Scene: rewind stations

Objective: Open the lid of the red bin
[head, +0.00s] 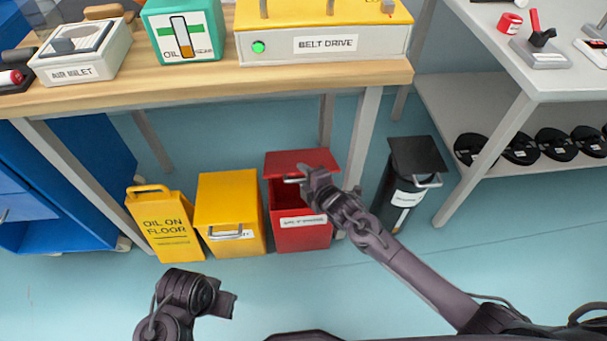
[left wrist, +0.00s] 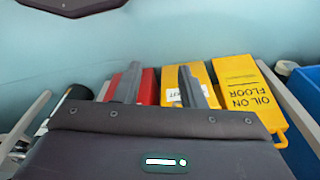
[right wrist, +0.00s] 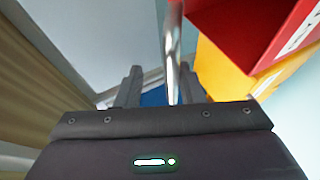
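The red bin (head: 302,235) stands on the floor under the wooden table. Its lid (head: 290,160) is partly raised, and the dark red inside shows below it. A metal bar handle (head: 292,180) is on the lid's front edge. My right gripper (head: 312,178) is at this handle. In the right wrist view the handle (right wrist: 172,50) runs between the two spread fingers of my right gripper (right wrist: 162,88). My left gripper (left wrist: 160,88) is open and empty, above the floor in front of the bins. The red bin (left wrist: 149,86) shows partly behind its fingers there.
A yellow lidded bin (head: 230,205) stands left of the red bin, beside a yellow oil sign (head: 165,225). A black bin (head: 405,190) stands to the right. The wooden table (head: 215,92) is above, with a leg (head: 362,135) near the red bin. Front floor is clear.

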